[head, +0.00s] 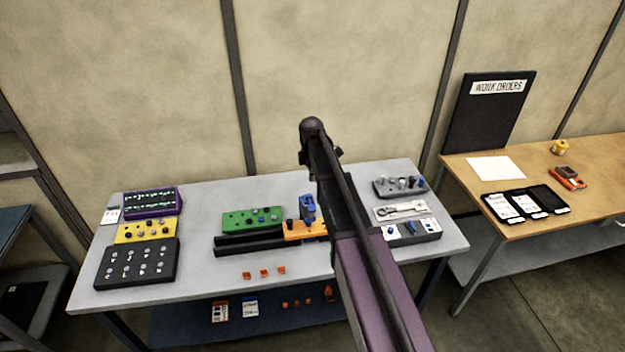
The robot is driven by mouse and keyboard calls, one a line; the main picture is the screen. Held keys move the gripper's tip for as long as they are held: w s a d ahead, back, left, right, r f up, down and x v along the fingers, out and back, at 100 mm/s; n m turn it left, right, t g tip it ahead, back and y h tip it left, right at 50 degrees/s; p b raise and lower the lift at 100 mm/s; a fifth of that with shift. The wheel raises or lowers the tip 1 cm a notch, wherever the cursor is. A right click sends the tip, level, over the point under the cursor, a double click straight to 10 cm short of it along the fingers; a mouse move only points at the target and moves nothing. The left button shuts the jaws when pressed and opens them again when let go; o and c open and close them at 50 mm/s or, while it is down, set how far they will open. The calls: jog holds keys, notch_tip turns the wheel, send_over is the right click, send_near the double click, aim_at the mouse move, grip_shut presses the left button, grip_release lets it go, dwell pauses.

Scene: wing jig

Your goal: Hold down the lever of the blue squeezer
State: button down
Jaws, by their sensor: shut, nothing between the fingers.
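The blue squeezer (308,207) stands upright near the middle of the grey bench, by the orange block (300,230). My arm passes in front of its right side, so part of the squeezer and block is hidden. I cannot make out the lever separately or tell whether it is raised or pressed. My gripper (314,128) appears as the dark far end of my arm, in the picture above the squeezer. It looks shut and empty; its fingers are hard to separate. No contact with the squeezer shows, and its height above the bench is unclear.
Left of the squeezer are a green block (252,219), dark rails (240,246), a yellow block (146,231) and a black board (137,263). Several orange pieces (264,272) lie in front. Grey fixtures (402,209) stand right. The front bench strip is mostly clear.

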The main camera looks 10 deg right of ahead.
aim_at(312, 207)
jog(key=shift+f+b, duration=6.2)
jog(key=shift+f, duration=0.25)
jog(key=shift+d, duration=0.1)
